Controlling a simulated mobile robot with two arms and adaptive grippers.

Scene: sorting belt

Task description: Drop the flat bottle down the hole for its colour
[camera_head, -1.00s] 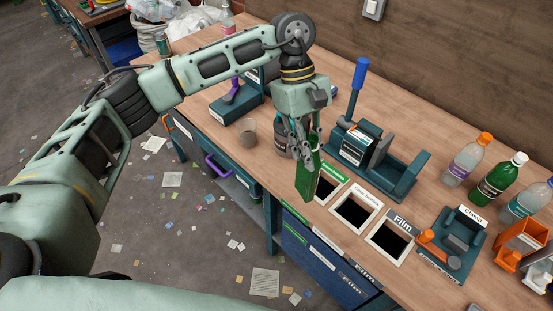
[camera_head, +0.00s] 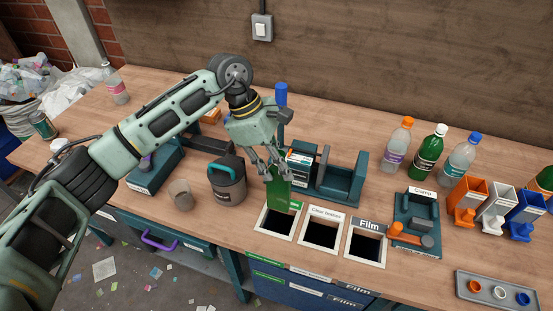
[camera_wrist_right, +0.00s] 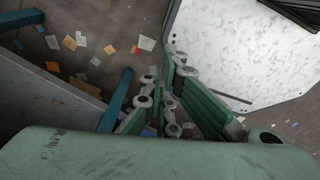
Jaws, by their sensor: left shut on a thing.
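My left gripper (camera_head: 273,166) is shut on a flat green bottle (camera_head: 279,194) and holds it roughly upright. The bottle's lower end overlaps the back of the leftmost square hole (camera_head: 277,224), which has a green label at its back edge. I cannot tell whether the bottle is above the rim or just inside it. The middle hole (camera_head: 320,234) is labelled for clear bottles and the right hole (camera_head: 365,245) is labelled Film. My right gripper (camera_wrist_right: 168,100) shows only in the right wrist view, over the floor; its opening is unclear.
A clamp (camera_head: 416,223) is to the right, with several upright bottles (camera_head: 428,152) behind. A grey tray (camera_head: 500,297) lies at front right.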

